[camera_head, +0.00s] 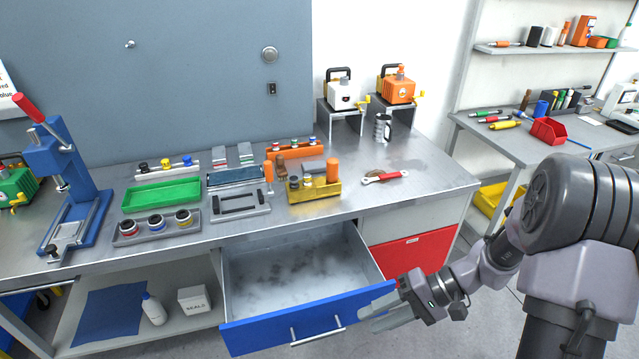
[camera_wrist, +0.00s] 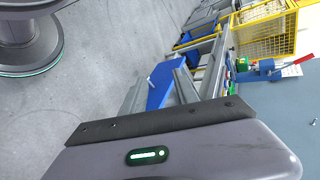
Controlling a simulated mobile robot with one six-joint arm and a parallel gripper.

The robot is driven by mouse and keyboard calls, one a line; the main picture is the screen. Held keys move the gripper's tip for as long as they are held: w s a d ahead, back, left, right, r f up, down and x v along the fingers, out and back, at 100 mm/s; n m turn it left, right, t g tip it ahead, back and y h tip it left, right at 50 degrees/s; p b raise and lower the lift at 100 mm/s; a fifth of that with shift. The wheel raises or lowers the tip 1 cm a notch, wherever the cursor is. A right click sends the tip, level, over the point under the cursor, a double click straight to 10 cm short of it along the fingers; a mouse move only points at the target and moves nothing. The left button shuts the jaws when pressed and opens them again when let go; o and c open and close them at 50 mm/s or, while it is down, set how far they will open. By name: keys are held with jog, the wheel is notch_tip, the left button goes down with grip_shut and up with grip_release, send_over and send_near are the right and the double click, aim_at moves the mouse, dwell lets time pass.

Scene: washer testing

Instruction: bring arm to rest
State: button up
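My arm comes in from the right in the head view, bent low in front of the workbench. My gripper (camera_head: 378,315) points left at the right end of the open drawer's blue front (camera_head: 300,325). It overlaps that corner in the picture; I cannot tell whether it touches. No object shows in it, and its finger gap is not clear. The wrist view shows my gripper's housing and a dark bar, with the blue drawer front (camera_wrist: 160,88) beyond it.
The drawer (camera_head: 290,270) is pulled out and looks empty. The steel workbench (camera_head: 430,175) holds trays, a blue press (camera_head: 62,175) and a red-handled tool (camera_head: 385,177). A side table (camera_head: 500,140) stands at the right. Open floor (camera_wrist: 60,110) shows in the wrist view.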

jog(key=s+a+r+m+t+h, duration=0.1)
jog(key=s+r+t+h, duration=0.2)
jog(key=s+r, duration=0.3)
jog(key=s+a+r+m+t+h, duration=0.1)
jog(key=s+r+t+h, duration=0.2)
jog(key=r, duration=0.9)
jog(key=s+h, duration=0.3)
jog(key=s, duration=0.1)
jog(key=shift+a+r+m+t, duration=0.15)
jog(key=shift+r+m+t, duration=0.15)
jog(key=shift+m+t, duration=0.1)
